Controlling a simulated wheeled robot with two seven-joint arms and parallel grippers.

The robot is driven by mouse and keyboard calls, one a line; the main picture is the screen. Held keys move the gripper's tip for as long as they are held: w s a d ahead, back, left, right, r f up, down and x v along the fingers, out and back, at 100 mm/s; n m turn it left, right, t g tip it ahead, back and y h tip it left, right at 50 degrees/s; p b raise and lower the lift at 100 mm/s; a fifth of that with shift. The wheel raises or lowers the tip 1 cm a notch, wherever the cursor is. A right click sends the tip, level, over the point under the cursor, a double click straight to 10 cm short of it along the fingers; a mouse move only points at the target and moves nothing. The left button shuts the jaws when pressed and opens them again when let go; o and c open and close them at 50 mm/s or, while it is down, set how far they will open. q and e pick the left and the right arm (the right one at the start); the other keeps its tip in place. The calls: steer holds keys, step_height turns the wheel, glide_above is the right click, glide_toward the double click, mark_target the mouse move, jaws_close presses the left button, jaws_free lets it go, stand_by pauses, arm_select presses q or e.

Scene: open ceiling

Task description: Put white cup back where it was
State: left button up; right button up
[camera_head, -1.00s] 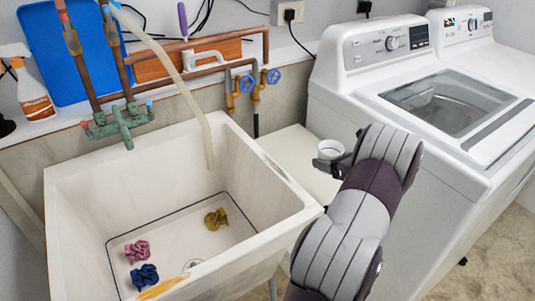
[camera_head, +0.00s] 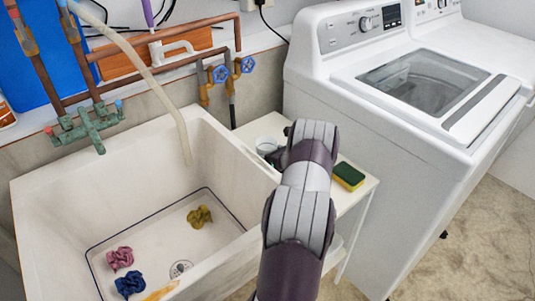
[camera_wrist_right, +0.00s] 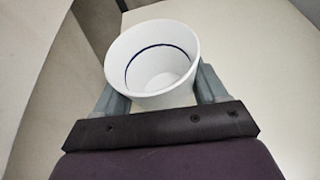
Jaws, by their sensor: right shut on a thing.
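The white cup (camera_wrist_right: 155,62) is upright and slightly tilted in the right wrist view, with a dark blue line inside it. My right gripper (camera_wrist_right: 160,95) is shut on it, one finger on each side. In the head view the cup (camera_head: 266,145) shows only in part, over the small white table (camera_head: 352,196) between the sink and the washer. My right arm and hand hide much of the gripper (camera_head: 276,156) there. I cannot tell whether the cup's base touches the table. My left gripper is not in view.
The sink (camera_head: 60,185) stands at the left, its wall close to the cup, with several crumpled cloths inside. A yellow and green sponge (camera_head: 348,176) lies on the table, right of my arm. The washer (camera_head: 375,150) bounds the table on the right.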

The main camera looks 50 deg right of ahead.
steer(key=shift+f, duration=0.1)
steer(key=o, duration=1.1)
steer(key=shift+r, duration=0.35)
steer(key=v, duration=1.2)
steer(key=shift+s+f, duration=0.1)
steer(key=shift+f, duration=0.1)
